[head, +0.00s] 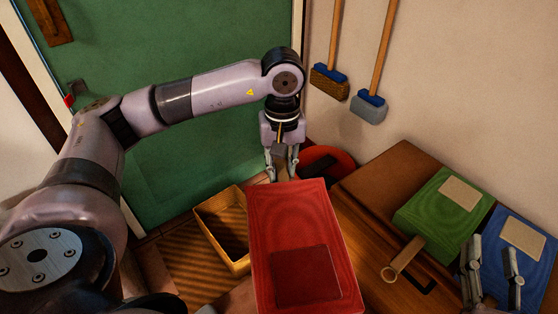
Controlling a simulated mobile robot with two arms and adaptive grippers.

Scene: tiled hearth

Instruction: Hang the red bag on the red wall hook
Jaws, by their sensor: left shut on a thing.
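The red bag (302,225) hangs in front of me at the lower middle, its broad face with a darker patch toward me. My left gripper (281,174) is just above its top edge and shut on the bag's handle, which is mostly hidden between the fingers. A small red piece (70,100) shows at the left edge of the green door, partly behind my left arm; I cannot tell whether it is the red wall hook. My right gripper (491,280) is at the lower right, fingers apart and empty, in front of the blue bag.
A green bag (432,218) with a loop handle and a blue bag (514,254) lie on the brown wooden bench (385,170) at right. A yellow crate (208,222) stands on the floor beside the red bag. A round red object (340,158) sits behind it. Two brooms hang on the wall.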

